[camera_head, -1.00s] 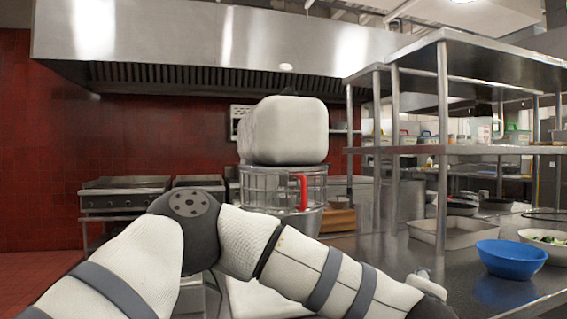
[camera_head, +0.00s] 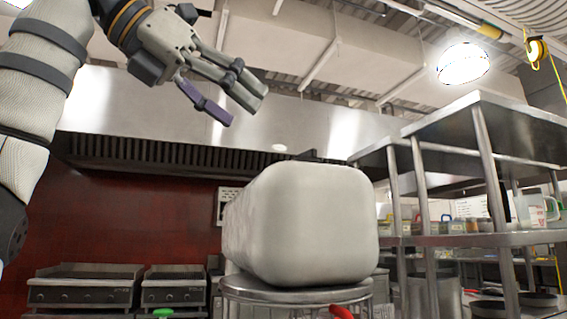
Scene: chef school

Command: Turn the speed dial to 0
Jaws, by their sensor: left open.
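A large mixer with a rounded white head (camera_head: 312,225) stands in the middle of the head view. A metal ring (camera_head: 255,290) shows under the head, with a red handle (camera_head: 341,311) at its front. I cannot make out the speed dial; the mixer's lower body is out of the picture. My left gripper (camera_head: 243,106) is raised at the upper left, above the mixer head and apart from it. Its fingers are spread and empty, pointing down to the right. My right gripper is not in view.
Steel shelving (camera_head: 455,240) with containers stands close on the right. A steel hood (camera_head: 190,115) spans the back. Griddles (camera_head: 85,289) stand at the lower left against a red wall (camera_head: 110,220). A small green object (camera_head: 162,312) shows at the bottom edge.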

